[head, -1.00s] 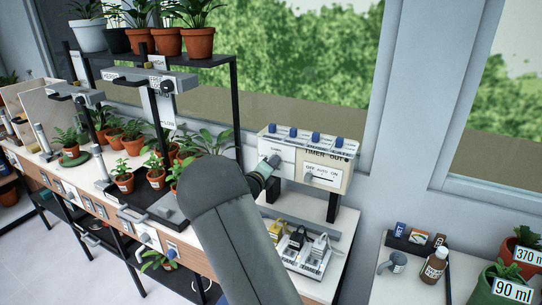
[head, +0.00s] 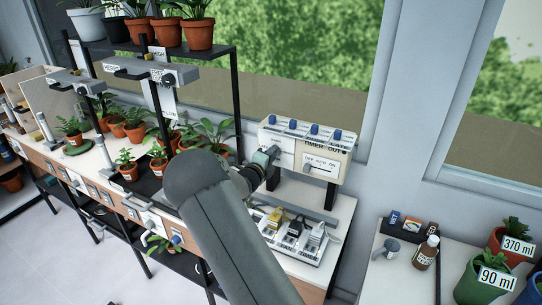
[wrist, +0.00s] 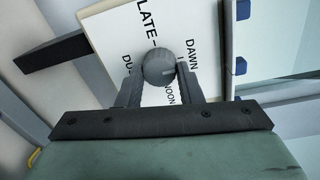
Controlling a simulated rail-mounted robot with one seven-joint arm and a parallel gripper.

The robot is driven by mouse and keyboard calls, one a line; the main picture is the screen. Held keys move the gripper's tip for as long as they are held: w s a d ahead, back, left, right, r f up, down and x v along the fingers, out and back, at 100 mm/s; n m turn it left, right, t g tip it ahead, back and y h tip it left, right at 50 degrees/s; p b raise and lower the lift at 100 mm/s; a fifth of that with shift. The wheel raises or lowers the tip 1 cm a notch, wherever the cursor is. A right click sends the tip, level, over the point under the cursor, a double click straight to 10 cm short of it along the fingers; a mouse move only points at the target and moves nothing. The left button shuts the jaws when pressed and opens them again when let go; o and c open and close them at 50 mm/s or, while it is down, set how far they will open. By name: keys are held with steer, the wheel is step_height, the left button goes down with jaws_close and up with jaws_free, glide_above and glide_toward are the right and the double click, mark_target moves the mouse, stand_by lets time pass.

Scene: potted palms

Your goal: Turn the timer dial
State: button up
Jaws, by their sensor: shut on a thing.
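The timer box (head: 318,150) is cream, stands on dark legs and is marked "TIMER OUT". In the wrist view the grey round timer dial (wrist: 158,66) sits on a white plate (wrist: 112,24) lettered "LATE", "DAWN", "NOON" and a partly hidden "DU". My gripper (wrist: 160,76) has one finger on each side of the dial and is shut on it. A small light mark shows on the dial's right side. In the head view my gripper (head: 268,157) is at the box's left end, and the dial is hidden there.
Blue knobs (head: 315,129) line the box top, and an "OFF AUTO ON" switch (head: 318,169) is on its front. Plugs on a white strip (head: 292,236) lie below. Potted plants (head: 125,165) crowd the bench to the left. A brown bottle (head: 426,254) stands on the right table.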

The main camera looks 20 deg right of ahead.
steer(key=o, duration=1)
steer(key=b+v, duration=0.2)
steer(key=v, duration=1.5)
steer(key=shift+s+a+b, duration=0.15)
steer(key=shift+a+b, duration=0.05)
steer(key=shift+b, duration=0.1)
steer(key=s+d+f+m+g+y, duration=0.1)
steer(key=s+d+m+g+y, duration=0.3)
steer(key=s+m, duration=0.65)
steer(key=s+d+m+g, duration=0.2)
steer(key=s+m+g, duration=0.4)
steer(key=s+m, duration=0.4)
steer(key=s+a+m+y, duration=0.3)
steer(key=s+a+m, duration=0.1)
steer(key=m, duration=0.3)
steer(key=s+a+m+y, duration=0.3)
steer(key=s+a+m, duration=0.1)
steer(key=m, duration=0.3)
steer(key=s+a+m+y, duration=0.3)
steer(key=s+a+m, duration=0.1)
steer(key=m, duration=0.3)
steer(key=shift+s+a+r+y, duration=0.25)
steer(key=shift+s+r+y, duration=0.05)
steer(key=shift+r, duration=0.1)
